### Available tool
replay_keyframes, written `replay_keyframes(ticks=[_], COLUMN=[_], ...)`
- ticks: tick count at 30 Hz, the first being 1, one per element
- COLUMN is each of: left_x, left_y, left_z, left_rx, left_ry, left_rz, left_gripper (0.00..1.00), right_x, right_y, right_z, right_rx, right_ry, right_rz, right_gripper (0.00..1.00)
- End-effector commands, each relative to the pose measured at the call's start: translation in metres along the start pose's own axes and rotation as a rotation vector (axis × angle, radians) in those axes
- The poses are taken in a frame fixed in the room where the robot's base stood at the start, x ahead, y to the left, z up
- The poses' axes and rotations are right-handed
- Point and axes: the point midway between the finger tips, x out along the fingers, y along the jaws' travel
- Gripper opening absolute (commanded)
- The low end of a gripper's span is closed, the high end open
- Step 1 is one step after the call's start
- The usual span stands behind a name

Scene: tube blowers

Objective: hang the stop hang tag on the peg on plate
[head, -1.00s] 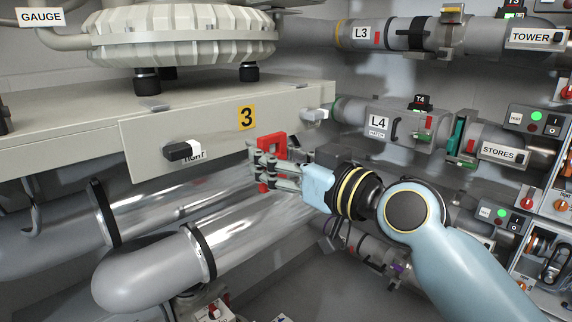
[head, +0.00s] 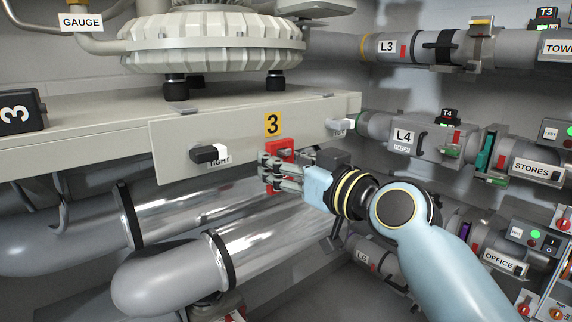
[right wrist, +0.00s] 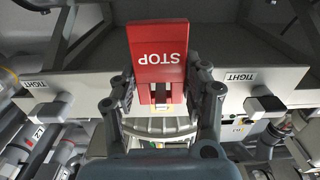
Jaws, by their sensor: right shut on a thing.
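The red stop hang tag (head: 279,147) is in my right gripper (head: 268,172), in front of the pale plate (head: 240,135) just below its yellow 3 label. In the right wrist view the tag (right wrist: 158,50) shows white STOP lettering upside down and a slot near the fingers. My right gripper (right wrist: 162,90) is shut on the tag, one finger at each side. The peg is not clearly seen; the tag and fingers cover that part of the plate. I cannot tell whether the tag touches the peg or plate. My left gripper is not in view.
The plate has a black-and-white TIGHT latch (head: 209,154) at left and another latch (head: 340,125) at right. Shiny pipes (head: 190,215) run below the plate. The L4 pipe unit (head: 415,140) is on the right. A ribbed housing (head: 205,45) stands above.

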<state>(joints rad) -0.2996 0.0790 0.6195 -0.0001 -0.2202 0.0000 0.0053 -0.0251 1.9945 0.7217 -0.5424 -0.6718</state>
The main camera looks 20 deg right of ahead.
Motion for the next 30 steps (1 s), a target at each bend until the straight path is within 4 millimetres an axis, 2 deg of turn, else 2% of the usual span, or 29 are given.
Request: replay_keyframes(ticks=[14, 15, 21, 30], left_x=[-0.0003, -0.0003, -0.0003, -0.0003], left_y=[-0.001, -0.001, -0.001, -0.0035], left_z=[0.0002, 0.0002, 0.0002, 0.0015], left_rx=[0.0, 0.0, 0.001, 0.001], left_ry=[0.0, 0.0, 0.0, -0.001], left_rz=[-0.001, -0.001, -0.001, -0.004], left_gripper=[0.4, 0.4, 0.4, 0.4], right_x=[-0.0001, -0.0001, -0.0001, -0.0029], right_y=[0.0, 0.0, 0.0, 0.0001], right_z=[-0.0003, -0.0003, -0.0003, 0.0002], right_rx=[0.0, 0.0, 0.0, 0.0], right_ry=[0.0, 0.0, 0.0, -0.001], right_rz=[0.0, 0.0, 0.0, 0.0], right_gripper=[0.24, 0.49, 0.73, 0.73])
